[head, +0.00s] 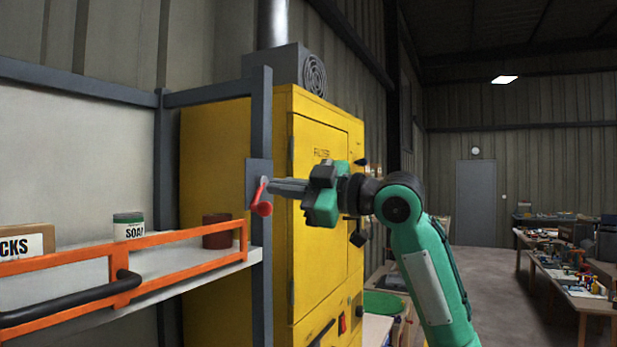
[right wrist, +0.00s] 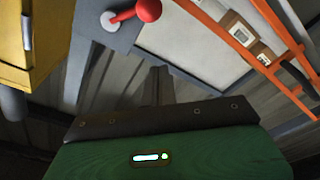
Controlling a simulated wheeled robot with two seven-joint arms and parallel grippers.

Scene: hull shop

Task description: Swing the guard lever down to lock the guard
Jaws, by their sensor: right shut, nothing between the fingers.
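The guard lever (head: 262,208) is red with a round red knob. It is mounted on a grey plate (head: 252,180) on the dark post, and its knob shows lower than its pivot in the head view. The lever also shows at the top of the right wrist view (right wrist: 146,11). The orange guard (head: 160,240) runs along the shelf front. My right gripper (head: 275,187) is shut and empty, its fingers pointing left at the lever. In the right wrist view the fingertips (right wrist: 160,72) appear apart from the knob. My left gripper is out of view.
A yellow filter cabinet (head: 220,150) stands just behind the post and my right gripper. The shelf (head: 190,262) holds a box (head: 25,242), a soap tin (head: 129,227) and a dark red tin (head: 216,232). Open floor and a cluttered bench (head: 585,300) lie to the right.

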